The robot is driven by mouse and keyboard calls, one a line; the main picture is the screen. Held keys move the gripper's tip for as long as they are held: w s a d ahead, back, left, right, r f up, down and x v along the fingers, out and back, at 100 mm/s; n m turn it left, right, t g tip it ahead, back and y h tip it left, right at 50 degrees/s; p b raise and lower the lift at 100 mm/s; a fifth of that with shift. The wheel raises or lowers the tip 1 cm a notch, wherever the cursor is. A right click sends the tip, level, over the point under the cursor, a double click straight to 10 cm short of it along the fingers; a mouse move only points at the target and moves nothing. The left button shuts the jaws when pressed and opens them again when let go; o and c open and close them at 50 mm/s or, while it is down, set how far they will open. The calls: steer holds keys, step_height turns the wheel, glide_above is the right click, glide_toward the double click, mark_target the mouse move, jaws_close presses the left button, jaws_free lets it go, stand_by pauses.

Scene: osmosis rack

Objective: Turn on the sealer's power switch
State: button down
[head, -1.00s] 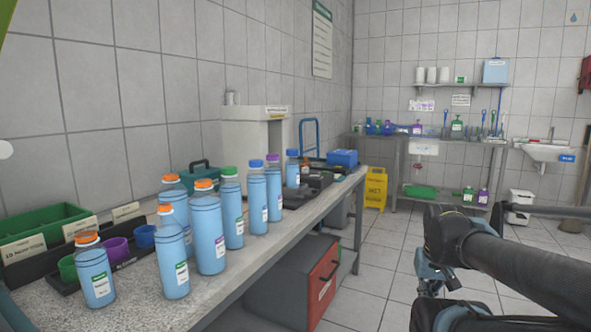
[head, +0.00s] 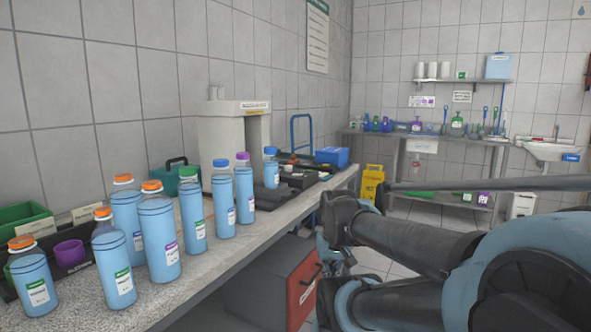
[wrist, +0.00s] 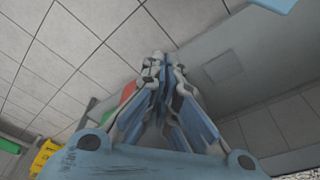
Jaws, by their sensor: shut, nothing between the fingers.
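My gripper (wrist: 166,68) is shut and empty in the wrist view, its fingers together above the tiled floor. In the head view my gripper's end is mostly hidden by my arm, low beside the bench's front edge. A beige machine (head: 225,135) with a tall opening and a label on top stands on the bench against the wall. Low dark equipment (head: 285,195) lies on the bench to its right. I cannot tell for sure which of these is the sealer, and no power switch can be made out. My gripper is apart from both.
Several blue bottles with coloured caps, one with an orange cap (head: 113,265), stand along the bench (head: 205,285). A red-fronted box (head: 300,290) sits under it. A yellow wet-floor sign (head: 372,183) and a sink (head: 550,150) are farther back. Some tiled floor shows clear.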

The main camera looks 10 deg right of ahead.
steer(key=w+a+r+n+y, duration=0.25)
steer(key=w+r+n, duration=0.25)
steer(key=w+r, duration=1.65)
steer(key=w+d+r+n+y, duration=0.1)
steer(key=w+d+r+n, duration=0.1)
steer(key=w, duration=0.8)
steer(key=w+d+r+n+t+y, duration=0.1)
steer(key=w+r, duration=0.3)
steer(key=w, duration=0.6)
steer(key=w+d+r+n+t+y, duration=0.1)
steer(key=w+d+r+n, duration=0.1)
steer(key=w, duration=0.8)
steer(key=shift+w+d+r+n+y, duration=0.3)
steer(key=shift+w+d+r+y, duration=0.1)
steer(key=shift+d+r, duration=0.4)
